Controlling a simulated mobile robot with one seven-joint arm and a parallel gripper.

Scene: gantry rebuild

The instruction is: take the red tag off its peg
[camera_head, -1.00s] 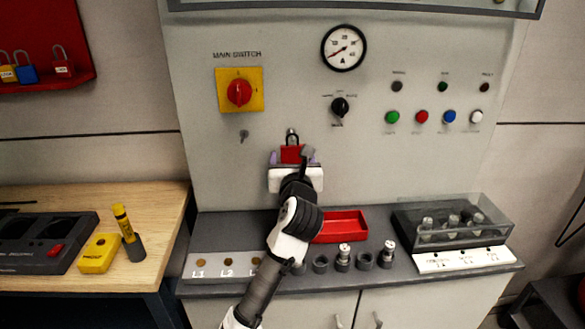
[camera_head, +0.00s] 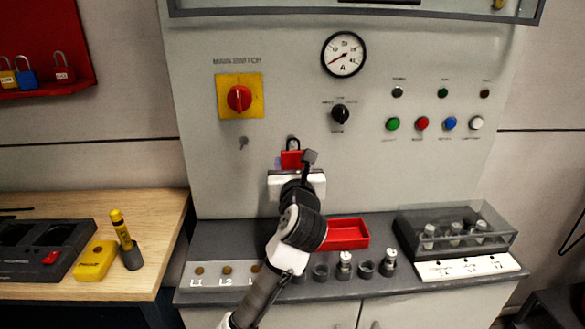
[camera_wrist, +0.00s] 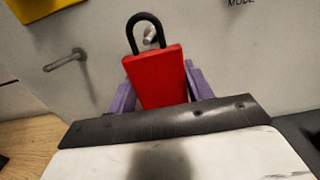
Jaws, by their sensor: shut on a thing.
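The red tag (camera_wrist: 158,78) has a flat red body and a black loop on top. It stands upright in front of the grey panel and also shows in the head view (camera_head: 291,159). A metal peg (camera_wrist: 150,38) shows inside the black loop, so the loop appears to be around it. The purple fingers of my gripper (camera_wrist: 157,90) are shut on the tag, one on each side of its red body. The tag's lower edge is hidden behind the dark front edge of my gripper.
A bare second peg (camera_wrist: 66,61) sticks out to the left, below the yellow-and-red main switch (camera_head: 239,98). A black selector knob (camera_head: 340,114) is up to the right. A red tray (camera_head: 346,234) and several fuse holders stand on the ledge below.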

